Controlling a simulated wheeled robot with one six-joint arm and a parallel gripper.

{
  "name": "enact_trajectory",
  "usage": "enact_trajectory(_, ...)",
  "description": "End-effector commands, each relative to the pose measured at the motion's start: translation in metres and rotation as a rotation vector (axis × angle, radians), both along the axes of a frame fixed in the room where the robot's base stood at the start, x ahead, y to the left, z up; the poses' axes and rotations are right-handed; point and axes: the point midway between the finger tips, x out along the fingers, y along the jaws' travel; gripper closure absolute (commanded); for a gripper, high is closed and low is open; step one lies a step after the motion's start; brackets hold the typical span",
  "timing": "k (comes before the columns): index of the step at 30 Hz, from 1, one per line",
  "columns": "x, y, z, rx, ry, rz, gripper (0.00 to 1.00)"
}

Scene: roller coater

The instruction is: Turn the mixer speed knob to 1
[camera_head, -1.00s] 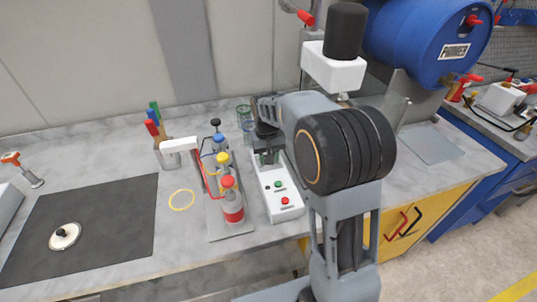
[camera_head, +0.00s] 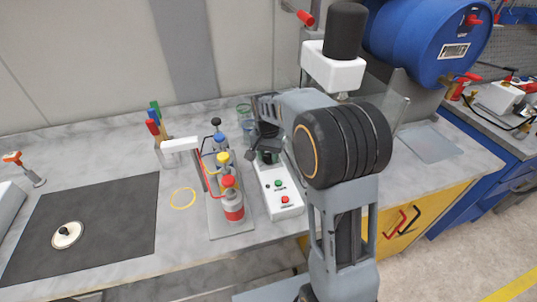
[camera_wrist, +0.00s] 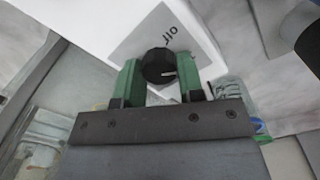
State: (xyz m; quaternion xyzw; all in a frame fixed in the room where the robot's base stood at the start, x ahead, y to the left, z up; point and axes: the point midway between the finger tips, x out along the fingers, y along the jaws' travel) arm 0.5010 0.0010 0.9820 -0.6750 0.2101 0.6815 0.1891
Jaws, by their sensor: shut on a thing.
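The black round mixer speed knob (camera_wrist: 157,64) sits on a grey label plate (camera_wrist: 136,42) of a white housing, in the wrist view. A white pointer mark on it points to the right. Printed characters stand above it, too tilted and small to read surely. My gripper (camera_wrist: 162,77) has its two green fingers on either side of the knob, shut on it. In the head view my gripper (camera_head: 267,155) is over the far part of the white control box (camera_head: 284,213), and the knob is hidden there.
Green and red buttons sit on the box's near end. A rack with colour-capped bottles (camera_head: 231,205) stands close on its left. A glass beaker (camera_head: 244,112) is behind. A dark mat (camera_head: 110,220) lies at left; a blue drum (camera_head: 420,40) is at back right.

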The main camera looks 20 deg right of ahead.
Motion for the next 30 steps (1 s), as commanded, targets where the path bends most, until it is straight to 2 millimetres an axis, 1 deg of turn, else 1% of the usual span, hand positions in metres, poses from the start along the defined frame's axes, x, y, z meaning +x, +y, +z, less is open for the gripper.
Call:
enact_trajectory(11,0.0006,-0.0001,0.0009,-0.001,-0.003,-0.003,0.88)
enact_trajectory(12,0.0006,-0.0001,0.0009,-0.001,-0.003,-0.003,0.64)
enact_trajectory(20,0.0004,0.0,0.0005,0.0,-0.001,-0.003,0.39)
enact_trajectory(27,0.0003,0.0001,0.0009,0.0,-0.001,-0.002,0.39)
enact_trajectory(30,0.0008,0.0002,0.0066,0.0,-0.004,-0.002,0.39)
